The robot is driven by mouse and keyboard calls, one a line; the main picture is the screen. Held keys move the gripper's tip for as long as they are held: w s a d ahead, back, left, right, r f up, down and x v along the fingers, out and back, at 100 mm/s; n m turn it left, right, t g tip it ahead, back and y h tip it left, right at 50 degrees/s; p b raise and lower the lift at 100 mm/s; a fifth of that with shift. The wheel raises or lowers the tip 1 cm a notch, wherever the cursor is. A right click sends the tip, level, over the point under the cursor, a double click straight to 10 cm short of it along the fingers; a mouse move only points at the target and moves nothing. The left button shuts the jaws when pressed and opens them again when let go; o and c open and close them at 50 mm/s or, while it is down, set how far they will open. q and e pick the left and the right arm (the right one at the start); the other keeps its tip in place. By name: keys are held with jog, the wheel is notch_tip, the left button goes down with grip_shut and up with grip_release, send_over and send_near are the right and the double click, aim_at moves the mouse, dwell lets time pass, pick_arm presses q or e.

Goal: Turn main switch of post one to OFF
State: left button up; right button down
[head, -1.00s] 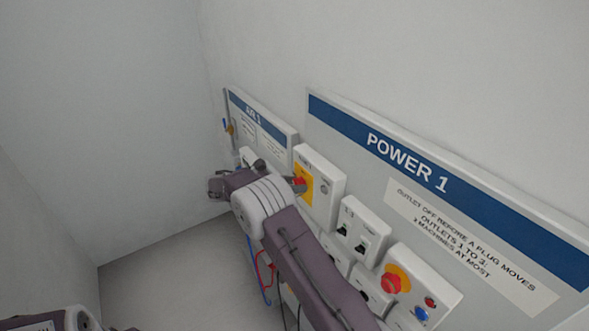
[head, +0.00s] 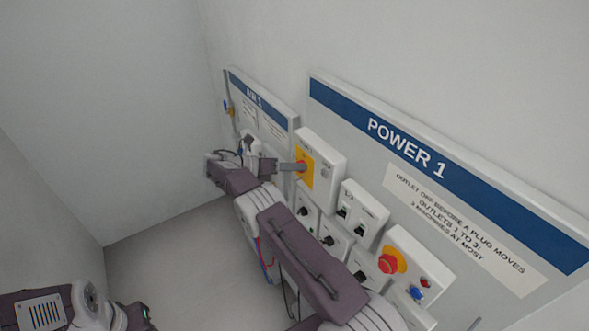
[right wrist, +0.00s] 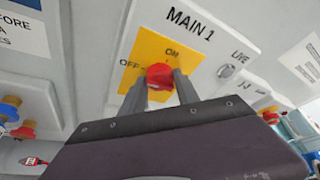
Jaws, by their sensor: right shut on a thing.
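The main switch is a red knob (right wrist: 160,76) on a yellow plate (right wrist: 143,49), on a white box (right wrist: 199,25) marked MAIN 1. ON is printed above the knob and OFF to its left. In the head view the yellow plate (head: 307,174) faces left on its box, beside the POWER 1 board (head: 345,98). My right gripper (right wrist: 160,84) is shut on the red knob, one finger on each side. The right gripper (head: 296,166) reaches the plate from the left in the head view. The knob's exact angle is hard to tell. My left gripper's fingers are not seen.
Below the main box are outlet boxes with black knobs (head: 329,240) and a box with a red mushroom button (head: 391,261) on yellow. The AIR 1 board (head: 264,110) is further back. Cables hang behind my right arm. The floor (head: 180,260) at left is clear.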

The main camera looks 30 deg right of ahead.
jog(key=shift+f, duration=0.1)
dwell(0.4)
jog(key=c, duration=0.9)
grip_release()
